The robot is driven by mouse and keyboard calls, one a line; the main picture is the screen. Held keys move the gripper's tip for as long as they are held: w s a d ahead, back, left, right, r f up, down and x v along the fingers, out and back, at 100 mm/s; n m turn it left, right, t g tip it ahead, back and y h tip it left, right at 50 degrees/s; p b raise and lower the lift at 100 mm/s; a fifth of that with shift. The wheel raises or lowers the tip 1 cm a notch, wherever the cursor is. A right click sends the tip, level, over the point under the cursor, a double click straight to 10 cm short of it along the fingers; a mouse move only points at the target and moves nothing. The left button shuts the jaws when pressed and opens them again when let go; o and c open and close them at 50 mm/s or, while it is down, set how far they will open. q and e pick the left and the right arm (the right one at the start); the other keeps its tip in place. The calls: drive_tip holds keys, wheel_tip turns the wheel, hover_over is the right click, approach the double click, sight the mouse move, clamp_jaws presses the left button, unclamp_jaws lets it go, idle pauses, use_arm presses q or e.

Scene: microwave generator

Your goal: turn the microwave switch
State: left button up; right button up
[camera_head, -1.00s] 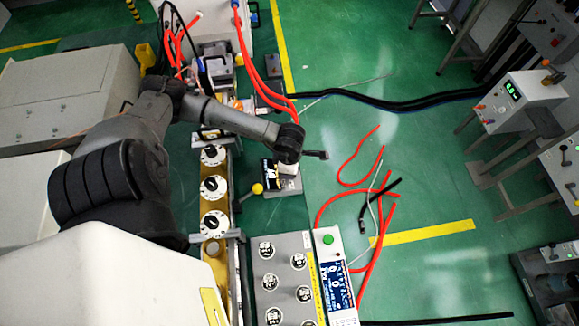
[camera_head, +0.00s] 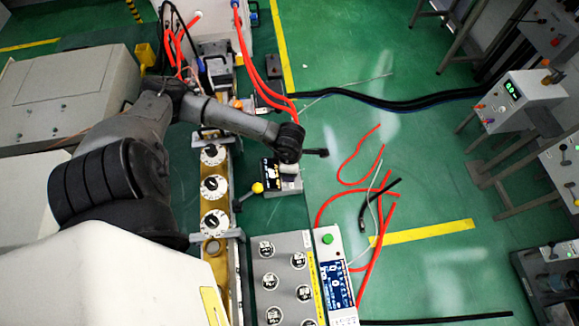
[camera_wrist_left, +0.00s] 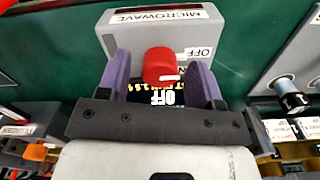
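A red round switch knob (camera_wrist_left: 160,66) sits on a grey box labelled MICROWAVE (camera_wrist_left: 205,35) in the left wrist view. An OFF label is on the box to the right of the knob, and another OFF marking shows below it. My left gripper (camera_wrist_left: 161,84) has its two purple fingers on either side of the knob, with gaps that look clear. It is open; I cannot tell whether it touches the knob. In the head view the small box (camera_head: 270,174) is partly hidden under my left wrist. My right gripper is in neither view.
A grey panel with several black dials (camera_head: 285,250) and a blue display lies in front. White dials (camera_head: 214,188) line the left. Red hoses and cables lie on the green floor to the right.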

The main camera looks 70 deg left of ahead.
use_arm(q)
wheel_tip(320, 180, up, 14)
drive_tip(key=p, duration=0.1)
idle(0.7)
drive_tip(key=shift+f, duration=0.1)
idle(0.5)
